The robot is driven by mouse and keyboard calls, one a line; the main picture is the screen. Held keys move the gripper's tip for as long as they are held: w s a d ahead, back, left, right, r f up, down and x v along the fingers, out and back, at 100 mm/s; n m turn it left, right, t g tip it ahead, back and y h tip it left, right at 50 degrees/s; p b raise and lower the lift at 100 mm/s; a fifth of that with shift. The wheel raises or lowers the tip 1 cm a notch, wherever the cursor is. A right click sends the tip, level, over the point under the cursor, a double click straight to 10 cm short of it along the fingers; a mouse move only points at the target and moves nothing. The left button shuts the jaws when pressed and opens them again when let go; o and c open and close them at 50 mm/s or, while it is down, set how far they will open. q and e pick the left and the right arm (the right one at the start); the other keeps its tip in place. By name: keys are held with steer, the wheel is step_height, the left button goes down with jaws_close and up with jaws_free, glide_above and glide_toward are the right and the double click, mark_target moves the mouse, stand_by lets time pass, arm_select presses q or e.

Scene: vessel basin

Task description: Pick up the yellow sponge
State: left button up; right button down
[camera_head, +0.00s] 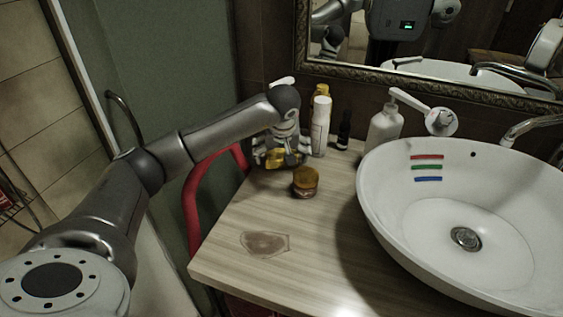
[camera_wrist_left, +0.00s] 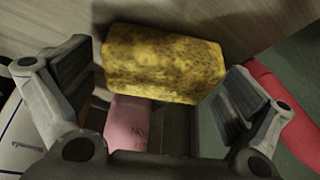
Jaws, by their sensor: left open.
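The yellow sponge (camera_wrist_left: 163,64) lies at the back left of the wooden counter. In the left wrist view it is a dark-speckled yellow block between and just beyond my two finger pads. In the head view only part of the sponge (camera_head: 288,159) shows under my left gripper. My left gripper (camera_head: 281,155) is open above the sponge, with one finger on each side of it; the left wrist view shows the open fingers (camera_wrist_left: 160,90) too. I cannot tell whether they touch it. My right gripper is not in view.
An amber jar (camera_head: 306,182) stands close in front of the gripper. A white bottle (camera_head: 320,126), a dark small bottle (camera_head: 344,131) and a soap dispenser (camera_head: 383,128) stand to the right. The basin (camera_head: 500,260) fills the right side. The front counter is clear except for a brown stain (camera_head: 265,243).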

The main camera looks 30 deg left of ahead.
mark_target(281, 150)
arm_select(q)
steer(key=shift+r, duration=0.1)
steer(key=c, duration=0.7)
steer(key=shift+r, duration=0.1)
steer(key=shift+r+p, duration=0.5)
steer(key=p+v, duration=0.1)
steer(key=v, duration=0.1)
steer(key=p+v, duration=0.1)
steer(key=shift+w+a+r+p, duration=0.2)
steer(key=shift+r+p, duration=0.05)
steer(key=shift+p, duration=0.1)
steer(key=s+d+r+p, duration=0.2)
steer(key=s, duration=0.2)
steer(key=s+d+r+p, duration=0.2)
steer(key=s+r, duration=0.1)
steer(key=s, duration=0.1)
steer(key=s+d+r+p, duration=0.1)
steer(key=s+r+p, duration=0.1)
steer(key=s+r, duration=0.1)
steer(key=shift+s+d+r, duration=0.25)
steer(key=shift+s+d, duration=0.15)
steer(key=shift+s, duration=0.2)
